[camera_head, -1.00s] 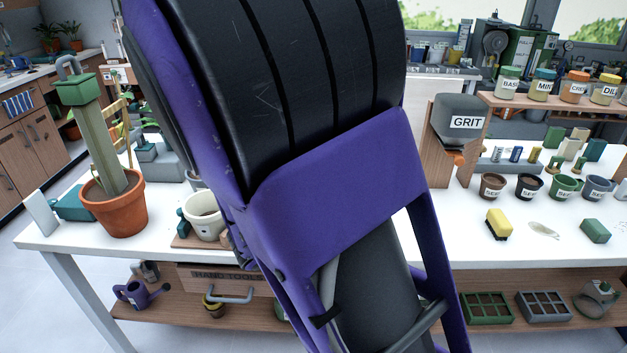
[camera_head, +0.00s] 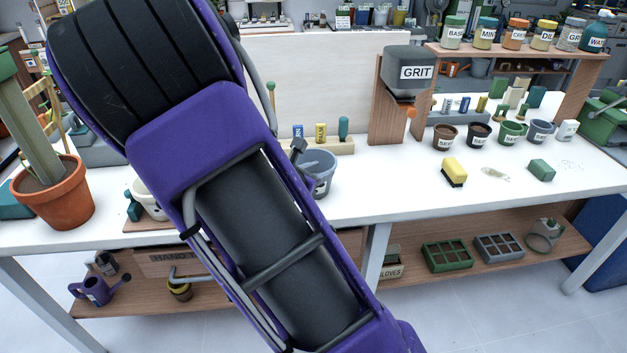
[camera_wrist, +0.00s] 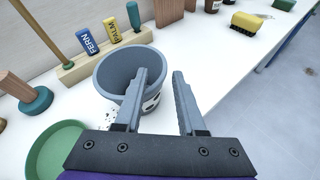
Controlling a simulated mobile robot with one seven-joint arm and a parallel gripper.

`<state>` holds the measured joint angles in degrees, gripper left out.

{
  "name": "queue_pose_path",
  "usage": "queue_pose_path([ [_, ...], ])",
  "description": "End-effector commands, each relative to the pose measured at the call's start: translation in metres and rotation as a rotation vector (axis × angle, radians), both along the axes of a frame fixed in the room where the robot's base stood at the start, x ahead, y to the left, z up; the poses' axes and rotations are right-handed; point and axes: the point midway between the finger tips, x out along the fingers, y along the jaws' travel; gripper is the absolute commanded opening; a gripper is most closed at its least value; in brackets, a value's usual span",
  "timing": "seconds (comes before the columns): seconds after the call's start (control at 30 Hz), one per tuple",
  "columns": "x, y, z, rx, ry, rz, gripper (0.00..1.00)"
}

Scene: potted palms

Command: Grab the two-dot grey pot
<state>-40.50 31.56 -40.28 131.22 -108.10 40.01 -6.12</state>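The grey pot (camera_head: 321,172) stands upright on the white bench, right of my arm in the head view. In the wrist view the grey pot (camera_wrist: 112,72) is empty, with its wide rim facing up. Dark dots on a pale patch show on its side, partly hidden by a finger, so I cannot count them. I cannot tell whether a finger touches the pot.
A wooden block with FERN and PALM markers (camera_wrist: 100,62) stands close behind the pot. A green dish (camera_wrist: 58,150) lies to the near left. The GRIT dispenser (camera_head: 409,75), a yellow brush (camera_head: 454,171) and several small pots stand farther right. Bare bench lies right of the pot.

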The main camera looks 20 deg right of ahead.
Motion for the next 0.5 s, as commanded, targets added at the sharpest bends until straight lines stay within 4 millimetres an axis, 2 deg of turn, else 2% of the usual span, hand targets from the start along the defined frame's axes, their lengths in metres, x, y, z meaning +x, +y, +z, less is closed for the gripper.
queue_pose_path([
  [0.2,0.010,-0.025,-0.019,-0.003,0.002,-0.004,0.39],
  [0.3,0.018,-0.034,-0.022,-0.001,-0.001,-0.003,0.39],
  [0.5,0.022,-0.039,-0.023,0.000,-0.002,-0.002,0.39],
])
